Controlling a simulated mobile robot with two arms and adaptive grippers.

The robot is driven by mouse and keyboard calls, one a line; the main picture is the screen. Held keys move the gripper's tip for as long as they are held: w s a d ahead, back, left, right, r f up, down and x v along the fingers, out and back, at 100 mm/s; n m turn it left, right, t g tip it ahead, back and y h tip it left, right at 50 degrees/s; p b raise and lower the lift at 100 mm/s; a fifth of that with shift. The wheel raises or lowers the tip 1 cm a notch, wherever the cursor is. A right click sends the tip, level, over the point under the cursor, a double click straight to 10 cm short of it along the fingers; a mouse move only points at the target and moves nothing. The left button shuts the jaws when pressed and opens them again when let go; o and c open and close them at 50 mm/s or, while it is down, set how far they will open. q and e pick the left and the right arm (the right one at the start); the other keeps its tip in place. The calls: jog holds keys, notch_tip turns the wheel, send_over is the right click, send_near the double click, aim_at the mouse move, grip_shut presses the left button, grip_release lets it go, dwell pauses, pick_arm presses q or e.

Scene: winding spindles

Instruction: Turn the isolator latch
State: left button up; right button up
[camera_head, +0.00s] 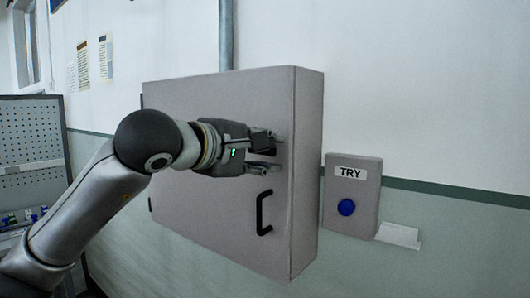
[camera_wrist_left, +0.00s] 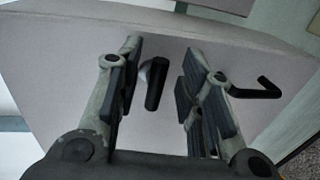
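A grey isolator cabinet (camera_head: 190,110) hangs on the wall, its door shut. The black latch (camera_wrist_left: 156,84) sticks out of the door in the left wrist view, with a pale round base behind it. In the head view the latch is mostly hidden by my left gripper. My left gripper (camera_head: 266,152) is at the upper right part of the door, one finger above the other. In the left wrist view its fingers (camera_wrist_left: 158,85) are apart, with the latch between them and gaps on both sides. My right gripper is in neither view.
A black door handle (camera_head: 263,213) is below my left gripper; it also shows in the left wrist view (camera_wrist_left: 258,89). Right of the cabinet is a grey TRY box (camera_head: 362,207) with a blue button (camera_head: 346,207). A pegboard (camera_head: 33,130) stands at far left.

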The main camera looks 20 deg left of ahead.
pick_arm(q)
jog(key=v, duration=1.1)
jog(key=shift+s, duration=0.25)
